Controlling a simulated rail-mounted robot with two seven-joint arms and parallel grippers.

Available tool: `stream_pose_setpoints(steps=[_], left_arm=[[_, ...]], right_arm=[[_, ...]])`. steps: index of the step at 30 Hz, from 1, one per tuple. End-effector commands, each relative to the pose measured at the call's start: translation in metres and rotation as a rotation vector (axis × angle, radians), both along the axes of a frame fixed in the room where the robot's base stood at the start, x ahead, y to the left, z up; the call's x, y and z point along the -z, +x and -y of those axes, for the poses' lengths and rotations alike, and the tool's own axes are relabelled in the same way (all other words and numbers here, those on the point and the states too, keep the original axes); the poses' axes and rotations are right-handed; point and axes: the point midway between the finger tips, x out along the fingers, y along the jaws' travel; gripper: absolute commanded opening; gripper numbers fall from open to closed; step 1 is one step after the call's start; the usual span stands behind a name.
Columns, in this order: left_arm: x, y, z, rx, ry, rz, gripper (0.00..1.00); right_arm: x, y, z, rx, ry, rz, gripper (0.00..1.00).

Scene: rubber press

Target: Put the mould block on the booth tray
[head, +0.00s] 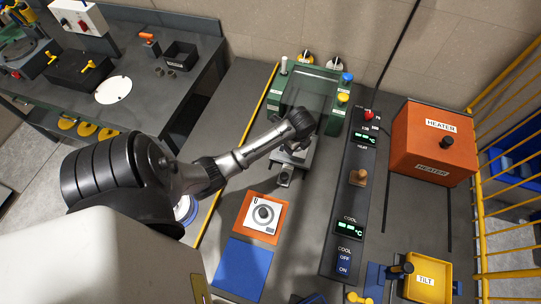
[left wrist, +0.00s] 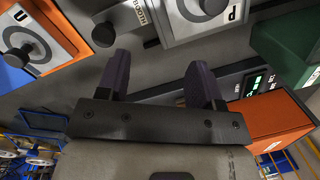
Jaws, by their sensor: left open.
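A white block marked U with a round grey knob (head: 263,215) sits on an orange plate (head: 248,231), front of centre. It also shows in the left wrist view (left wrist: 40,38). A second, grey block marked P (left wrist: 225,12) with a knob is at the top of the left wrist view; in the head view my arm partly covers it by the green press. My right gripper is not in view.
A green press (head: 322,88) stands behind. A control strip (head: 348,200), an orange heater box (head: 433,142) and a yellow TILT tray (head: 428,277) are on the right. A blue mat (head: 240,268) lies in front of the orange plate. A yellow fence (head: 479,240) bounds the right.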

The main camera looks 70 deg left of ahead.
Motion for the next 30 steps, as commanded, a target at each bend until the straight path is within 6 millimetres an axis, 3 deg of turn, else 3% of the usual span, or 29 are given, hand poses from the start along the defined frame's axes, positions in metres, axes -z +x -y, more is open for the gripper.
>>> stream_pose_setpoints(steps=[1,6,12,19,30], left_arm=[[0.009,-0.022,0.03,-0.066,0.009,0.023,0.6],[0.01,-0.086,0.117,-0.359,-0.024,0.148,0.6],[-0.019,-0.151,0.192,-0.687,-0.157,0.257,0.6],[-0.05,-0.187,0.229,-0.924,-0.273,0.301,0.6],[-0.057,-0.193,0.235,-0.977,-0.297,0.307,0.6]], right_arm=[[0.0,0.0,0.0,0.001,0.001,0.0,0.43],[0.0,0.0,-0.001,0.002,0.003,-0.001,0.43],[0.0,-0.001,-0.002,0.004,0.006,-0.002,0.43],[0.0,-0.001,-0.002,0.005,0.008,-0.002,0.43],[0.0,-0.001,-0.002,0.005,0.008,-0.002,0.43]])
